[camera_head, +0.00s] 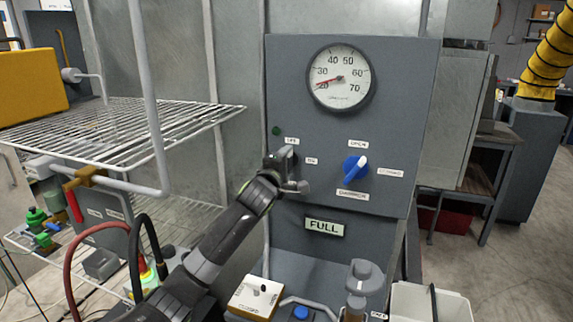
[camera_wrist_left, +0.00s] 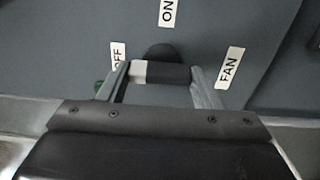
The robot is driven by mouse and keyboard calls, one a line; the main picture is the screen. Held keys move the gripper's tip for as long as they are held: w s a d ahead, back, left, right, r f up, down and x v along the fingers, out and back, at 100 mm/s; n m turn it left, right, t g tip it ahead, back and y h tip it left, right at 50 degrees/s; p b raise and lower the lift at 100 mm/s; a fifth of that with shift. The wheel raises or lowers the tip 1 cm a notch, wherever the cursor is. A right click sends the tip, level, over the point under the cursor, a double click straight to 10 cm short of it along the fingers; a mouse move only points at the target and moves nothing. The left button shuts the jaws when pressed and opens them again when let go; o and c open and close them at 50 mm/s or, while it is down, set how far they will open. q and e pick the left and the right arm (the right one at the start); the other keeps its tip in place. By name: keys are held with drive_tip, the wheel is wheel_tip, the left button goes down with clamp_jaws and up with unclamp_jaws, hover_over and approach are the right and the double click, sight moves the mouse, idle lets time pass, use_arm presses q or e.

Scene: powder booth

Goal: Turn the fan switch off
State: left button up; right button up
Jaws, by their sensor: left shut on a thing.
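The fan switch (camera_wrist_left: 162,73) is a small dark knob with a white end, on the grey control panel (camera_head: 405,90). In the left wrist view, its white end faces the OFF label (camera_wrist_left: 118,55) at left. The ON label (camera_wrist_left: 168,12) is above it and the FAN label (camera_wrist_left: 230,67) to its right. My left gripper (camera_head: 290,172) reaches the panel from the lower left and covers most of the switch in the head view. In the wrist view its fingers (camera_wrist_left: 163,82) are shut on the knob, one at each end. My right gripper is not in view.
A round gauge (camera_head: 341,78) sits above the switch. A blue knob (camera_head: 356,168) is close to the right of my left gripper. A FULL sign (camera_head: 324,228) is below. Wire racks (camera_head: 110,130) and hoses stand at left, and a white bin (camera_head: 430,302) at lower right.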

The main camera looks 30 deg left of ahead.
use_arm(q)
drive_tip(key=o, duration=1)
drive_tip(key=b+v, duration=0.3)
drive_tip(key=v, duration=1.4)
drive_tip(key=shift+s, duration=0.25)
drive_tip(key=shift+a+f, duration=0.1)
